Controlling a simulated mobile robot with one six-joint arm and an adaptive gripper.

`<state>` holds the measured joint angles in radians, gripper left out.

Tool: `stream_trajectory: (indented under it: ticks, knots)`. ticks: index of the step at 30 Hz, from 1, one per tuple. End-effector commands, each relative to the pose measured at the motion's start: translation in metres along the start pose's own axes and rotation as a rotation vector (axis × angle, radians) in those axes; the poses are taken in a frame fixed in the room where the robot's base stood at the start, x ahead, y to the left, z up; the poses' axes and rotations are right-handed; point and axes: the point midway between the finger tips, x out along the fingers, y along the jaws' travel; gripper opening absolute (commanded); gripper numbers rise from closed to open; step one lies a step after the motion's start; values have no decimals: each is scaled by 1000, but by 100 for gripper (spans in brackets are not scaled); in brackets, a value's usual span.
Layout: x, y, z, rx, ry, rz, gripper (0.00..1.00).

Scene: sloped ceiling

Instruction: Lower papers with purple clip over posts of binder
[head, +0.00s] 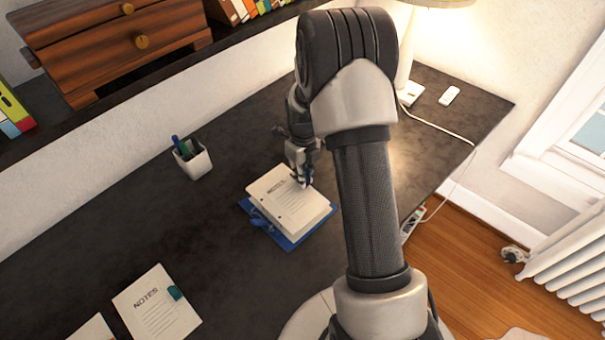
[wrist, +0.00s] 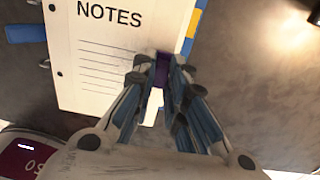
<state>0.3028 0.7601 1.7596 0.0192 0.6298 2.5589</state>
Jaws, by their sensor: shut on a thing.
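A stack of white papers (head: 286,200) headed "NOTES" is over the blue binder (head: 252,213). My gripper (wrist: 159,75) is shut on the purple clip (wrist: 163,68) at the papers' edge. In the wrist view the papers (wrist: 105,60) have punched holes along the left edge. Metal posts or rings (wrist: 45,63) of the binder show beside that edge, apart from the holes as far as I can see. Part of the blue binder shows at upper left in the wrist view (wrist: 25,33). Whether the papers touch the binder is hard to tell.
A white pen cup (head: 194,160) stands behind and left. Another notes sheet with a teal clip (head: 158,303) lies at front left, beside a further white sheet (head: 92,329). A lamp (head: 407,70) stands at the back right. The dark desk (head: 130,215) is clear around the binder.

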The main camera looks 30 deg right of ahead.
Motion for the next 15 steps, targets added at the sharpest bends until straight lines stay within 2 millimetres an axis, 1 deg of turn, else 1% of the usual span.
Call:
stream_trajectory:
  ticks: [15]
  knots:
    - [22, 0, 0, 0, 0, 0, 0]
